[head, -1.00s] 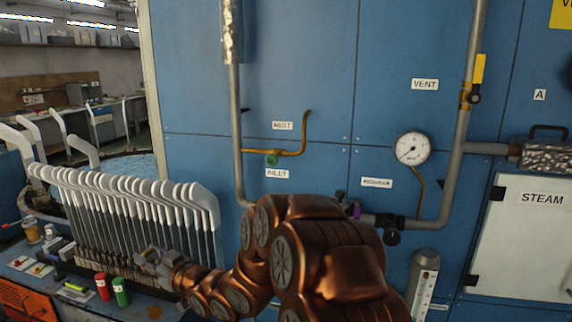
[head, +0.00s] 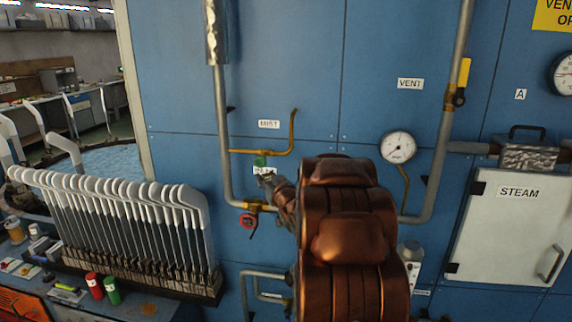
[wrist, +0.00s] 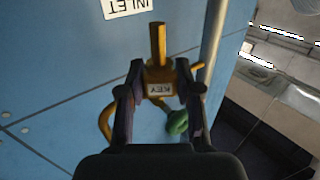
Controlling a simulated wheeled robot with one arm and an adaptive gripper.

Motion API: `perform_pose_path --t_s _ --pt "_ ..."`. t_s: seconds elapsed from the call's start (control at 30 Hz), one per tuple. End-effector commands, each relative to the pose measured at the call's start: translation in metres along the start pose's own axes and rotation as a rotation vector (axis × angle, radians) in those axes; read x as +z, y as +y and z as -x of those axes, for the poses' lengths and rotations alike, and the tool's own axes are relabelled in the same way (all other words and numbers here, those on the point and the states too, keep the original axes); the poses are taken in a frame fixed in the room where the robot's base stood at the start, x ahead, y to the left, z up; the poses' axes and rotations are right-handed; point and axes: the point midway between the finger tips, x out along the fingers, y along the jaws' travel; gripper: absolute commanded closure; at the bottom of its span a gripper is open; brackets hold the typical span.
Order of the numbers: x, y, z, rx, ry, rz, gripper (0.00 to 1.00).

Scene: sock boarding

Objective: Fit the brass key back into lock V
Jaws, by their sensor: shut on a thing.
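The brass key (wrist: 158,42), with a block tagged KEY, shows in the wrist view between the two fingers of my gripper (wrist: 158,82). The fingers are shut on the block, and the shaft points up in the picture, away from the palm. In the head view my gripper (head: 267,181) is in front of the blue panel, just below the green valve knob (head: 260,161), partly covering the INLET label. The key cannot be made out there. No lock marked V can be made out in either view.
A brass mist pipe (head: 277,152) and a red-handled valve (head: 252,221) are close to my gripper. A grey pipe (head: 222,130) runs down to its left. A rack of white-topped sock boards (head: 130,220) stands at left. A gauge (head: 398,147) and STEAM door (head: 510,225) are at right.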

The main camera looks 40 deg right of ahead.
Motion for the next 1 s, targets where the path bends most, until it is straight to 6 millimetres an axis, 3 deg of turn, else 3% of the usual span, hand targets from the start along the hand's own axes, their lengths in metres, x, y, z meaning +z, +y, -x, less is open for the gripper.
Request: perform_pose_path --t_s 0.03,0.1,0.3,0.83,1.0 --pt "-0.009 0.018 0.001 0.028 0.003 0.001 1.0" --pt "-0.015 0.036 0.003 0.058 0.006 -0.002 1.0" --pt "-0.022 0.061 0.007 0.098 0.008 -0.006 1.0" --pt "-0.021 0.062 0.009 0.1 0.01 -0.006 1.0" --pt "-0.012 0.062 0.008 0.1 0.008 -0.006 1.0"
